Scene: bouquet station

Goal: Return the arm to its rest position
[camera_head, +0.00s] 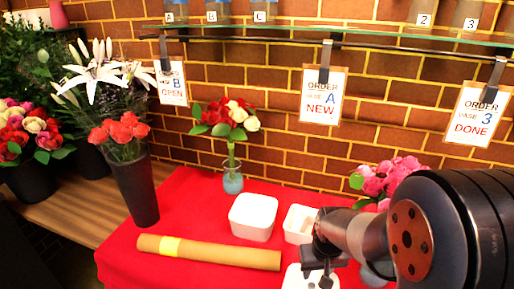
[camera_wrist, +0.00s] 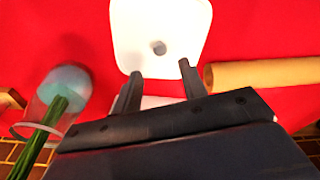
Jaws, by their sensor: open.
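My gripper (camera_head: 318,277) is at the lower right of the head view, above the red table. Its two fingers (camera_wrist: 157,88) are spread apart with nothing between them in the wrist view. Whether the fingers touch anything is not clear. My arm reaches in from the right and hides part of the table.
A vase (camera_head: 232,183) stands behind; another vase (camera_wrist: 65,88) is near the gripper. A glass shelf (camera_head: 350,34) crosses above.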

